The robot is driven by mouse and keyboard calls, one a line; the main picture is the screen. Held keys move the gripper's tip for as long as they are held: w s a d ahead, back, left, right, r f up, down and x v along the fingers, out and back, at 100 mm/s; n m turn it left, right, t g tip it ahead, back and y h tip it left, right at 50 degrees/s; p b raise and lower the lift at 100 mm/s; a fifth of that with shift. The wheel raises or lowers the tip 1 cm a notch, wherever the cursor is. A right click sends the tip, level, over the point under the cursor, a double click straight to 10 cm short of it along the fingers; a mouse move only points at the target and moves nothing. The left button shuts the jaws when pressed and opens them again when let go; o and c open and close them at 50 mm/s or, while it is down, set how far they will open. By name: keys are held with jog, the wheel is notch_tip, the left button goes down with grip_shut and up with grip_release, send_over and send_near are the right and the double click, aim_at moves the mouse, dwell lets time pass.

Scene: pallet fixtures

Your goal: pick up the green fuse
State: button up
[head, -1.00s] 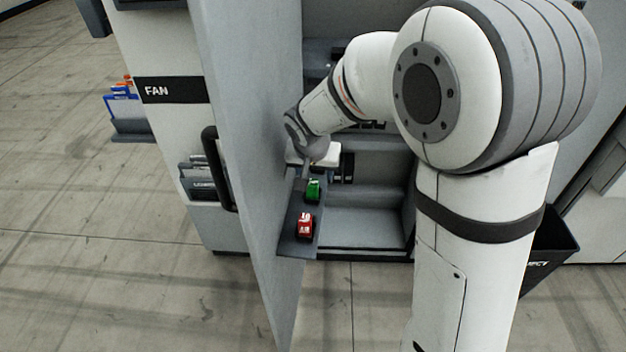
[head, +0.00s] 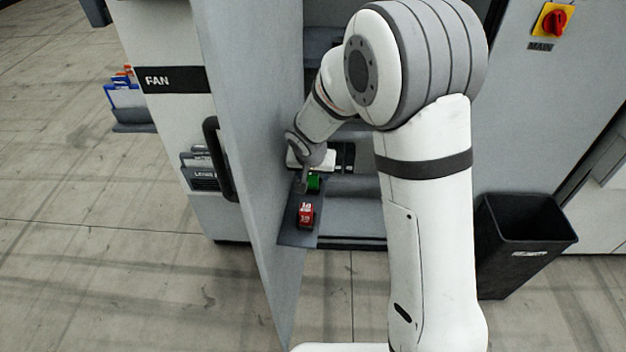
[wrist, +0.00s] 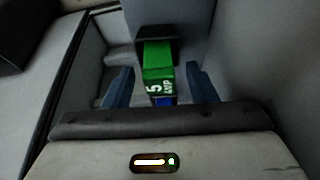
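The green fuse (head: 314,182) sits on a dark narrow shelf (head: 290,236) on the inner side of the open cabinet door. In the wrist view the green fuse (wrist: 158,68) carries a white "5" marking and lies between my two blue fingers. My gripper (wrist: 160,88) is open, with a gap visible between each finger and the fuse. In the head view my gripper is mostly hidden behind my wrist, just above the fuse. A red fuse (head: 306,214) stands on the same shelf, nearer the camera.
The open door (head: 245,130) stands close on the left of my gripper, with a dark handle (head: 216,158). The cabinet interior (head: 355,212) is to the right. A black bin (head: 525,235) stands on the floor at the right.

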jog(key=c, duration=1)
